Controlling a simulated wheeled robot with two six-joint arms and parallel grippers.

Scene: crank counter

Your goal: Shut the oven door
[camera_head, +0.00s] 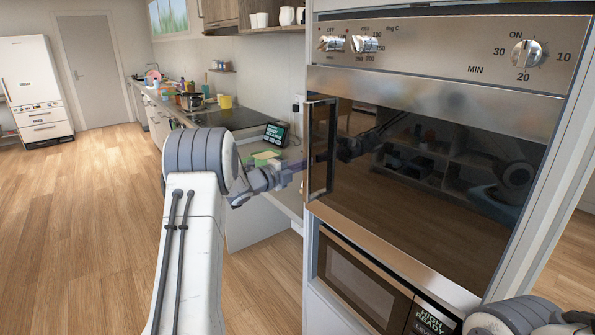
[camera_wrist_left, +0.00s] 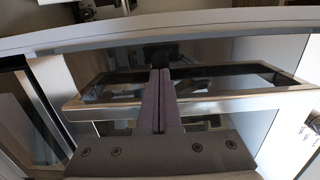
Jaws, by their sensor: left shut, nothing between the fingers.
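The oven door (camera_head: 430,185) is a dark glass panel with a silver frame in the tall unit on the right. It looks near flush with the front around it; I cannot tell whether a narrow gap is left. A silver upright frame-like handle (camera_head: 308,150) stands out at its left edge. My left gripper (camera_head: 302,164) is shut and empty, with its tips close beside this handle. In the left wrist view the shut fingers (camera_wrist_left: 161,72) overlap the framed handle (camera_wrist_left: 225,105); contact is unclear. My right gripper is out of view; only part of that arm shows.
Control knobs (camera_head: 526,54) sit above the door, and a microwave (camera_head: 360,285) sits below it. A counter (camera_head: 230,119) with a small display (camera_head: 276,134) lies behind my left arm. Open wooden floor (camera_head: 80,230) spreads to the left.

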